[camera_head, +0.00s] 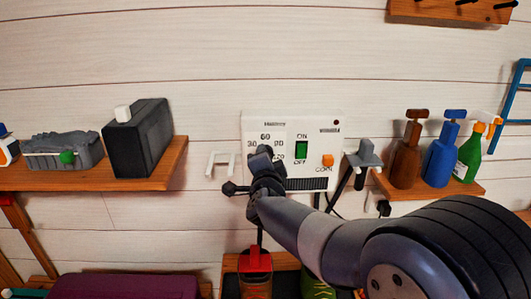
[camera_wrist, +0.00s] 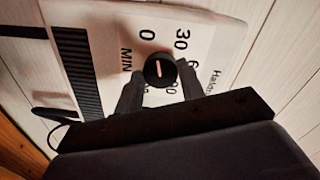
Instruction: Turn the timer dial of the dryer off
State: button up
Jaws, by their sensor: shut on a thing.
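The dryer (camera_head: 315,128) is a white wall box with a green ON/OFF switch (camera_head: 301,150), an orange button (camera_head: 327,160) and a dark vent. Its timer dial (camera_wrist: 160,69) is a round black knob with a white line, ringed by numbers including 0, 30 and 60. The line runs roughly toward the 60 side in the wrist view; which end points is unclear. My gripper (camera_head: 264,158) is at the dial, which it hides in the head view. In the wrist view its fingers (camera_wrist: 161,82) sit on either side of the dial, shut on it.
A right shelf (camera_head: 430,190) holds several spray bottles, including a blue one (camera_head: 441,150). A grey nozzle-like item (camera_head: 365,155) hangs just right of the dryer.

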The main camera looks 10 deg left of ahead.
jog(key=shift+n+p, duration=0.6)
jog(key=shift+n, duration=0.7)
jog(key=shift+f, duration=0.1)
jog(key=o, duration=1)
jog(key=b+v, duration=0.1)
jog(key=v, duration=1)
jog(key=shift+w+a, duration=0.1)
jog(key=shift+w, duration=0.1)
